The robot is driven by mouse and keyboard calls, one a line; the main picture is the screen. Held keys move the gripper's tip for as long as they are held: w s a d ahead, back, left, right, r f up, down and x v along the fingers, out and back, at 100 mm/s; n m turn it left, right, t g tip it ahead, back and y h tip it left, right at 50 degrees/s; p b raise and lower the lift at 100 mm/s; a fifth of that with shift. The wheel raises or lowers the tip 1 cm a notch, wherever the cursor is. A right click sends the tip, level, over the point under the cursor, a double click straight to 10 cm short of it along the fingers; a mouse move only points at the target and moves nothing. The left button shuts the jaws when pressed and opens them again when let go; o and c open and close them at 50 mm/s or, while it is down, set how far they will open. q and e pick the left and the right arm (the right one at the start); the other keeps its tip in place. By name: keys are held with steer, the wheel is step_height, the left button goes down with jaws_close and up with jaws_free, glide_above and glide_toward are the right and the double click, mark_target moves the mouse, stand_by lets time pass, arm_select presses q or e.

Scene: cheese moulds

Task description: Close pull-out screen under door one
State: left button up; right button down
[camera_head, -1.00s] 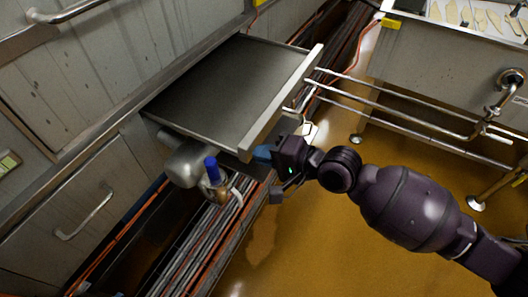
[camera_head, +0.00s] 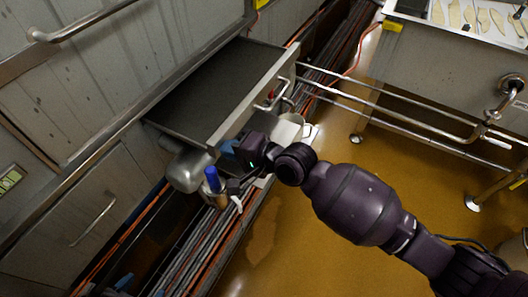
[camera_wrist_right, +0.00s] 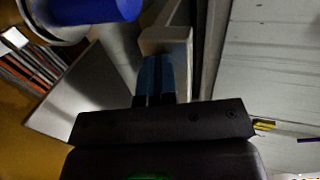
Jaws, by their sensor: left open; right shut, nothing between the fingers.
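The pull-out screen (camera_head: 215,90) is a dark grey tray that juts out from under the steel cabinet front, partly open. Its pale metal front edge (camera_head: 262,92) faces right. My right gripper (camera_head: 229,147) is shut and empty, with its blue fingertips at the near lower end of that front edge, seemingly touching it. In the right wrist view the blue fingers (camera_wrist_right: 160,77) point at the end of a pale metal edge (camera_wrist_right: 166,40). My left gripper (camera_head: 140,287) shows only as blue fingertips, set apart, at the bottom edge of the head view.
A blue-capped fitting (camera_head: 211,178) and a rounded metal housing (camera_head: 184,170) sit just below the screen. Pipes and cables run along the floor. A steel table (camera_head: 440,80) with rails stands at right. The yellow floor (camera_head: 300,235) is open.

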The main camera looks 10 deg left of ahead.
mark_target(161, 124)
steer(key=w+a+b, duration=0.1)
steer(key=a, duration=0.4)
steer(key=w+a+b, duration=0.1)
steer(key=w+a, duration=0.1)
steer(key=a, duration=0.4)
steer(key=w+a+b, duration=0.1)
steer(key=w+a, duration=0.1)
steer(key=a, duration=0.3)
steer(key=shift+a+f, duration=0.25)
steer(key=shift+a, duration=0.1)
steer(key=shift+w+a+r, duration=0.2)
steer(key=shift+w+a, duration=0.25)
steer(key=shift+a, duration=0.35)
steer(key=shift+d, duration=0.1)
